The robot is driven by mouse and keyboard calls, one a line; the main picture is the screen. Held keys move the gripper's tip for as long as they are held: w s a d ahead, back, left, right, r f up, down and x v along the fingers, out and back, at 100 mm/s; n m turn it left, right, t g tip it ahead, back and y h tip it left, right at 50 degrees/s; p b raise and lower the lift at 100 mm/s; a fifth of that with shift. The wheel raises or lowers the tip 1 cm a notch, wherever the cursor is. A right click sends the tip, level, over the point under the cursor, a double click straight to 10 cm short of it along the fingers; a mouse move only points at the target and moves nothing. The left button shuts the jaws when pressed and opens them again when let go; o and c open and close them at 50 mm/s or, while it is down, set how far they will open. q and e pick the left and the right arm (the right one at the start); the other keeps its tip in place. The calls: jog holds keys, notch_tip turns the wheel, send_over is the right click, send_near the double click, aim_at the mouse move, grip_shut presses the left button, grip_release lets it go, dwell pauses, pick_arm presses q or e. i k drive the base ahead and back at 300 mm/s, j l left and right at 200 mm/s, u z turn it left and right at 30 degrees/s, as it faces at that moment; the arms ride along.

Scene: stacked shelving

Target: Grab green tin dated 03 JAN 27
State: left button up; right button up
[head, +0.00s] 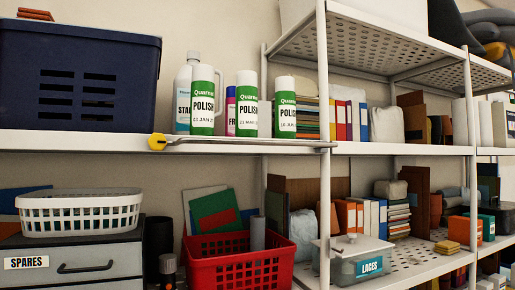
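Three green and white tins marked POLISH stand upright in a row on the upper shelf (88,140), near its front edge. The left tin (203,103) has a date that reads JAN; its day and year are too small to read surely. The middle tin (247,105) has a date that seems to read MAR. The right tin (285,107) has a date that seems to read JUN. Neither of my grippers is in view.
A white bottle (183,92) stands close behind the left tin, and a purple-topped can (231,112) stands between the left and middle tins. A dark blue crate (80,72) is at left. A yellow disc (157,142) sits at the shelf edge. A white post (323,140) rises right of the tins.

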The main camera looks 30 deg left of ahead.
aim_at(202, 86)
jog(key=u, duration=0.4)
jog(key=l+u, duration=0.4)
jog(key=k+l+u, duration=0.2)
jog(key=u, duration=0.25)
jog(key=k+l+u, duration=0.15)
jog(key=l+u, duration=0.25)
jog(key=k+l, duration=0.5)
jog(key=l, duration=0.2)
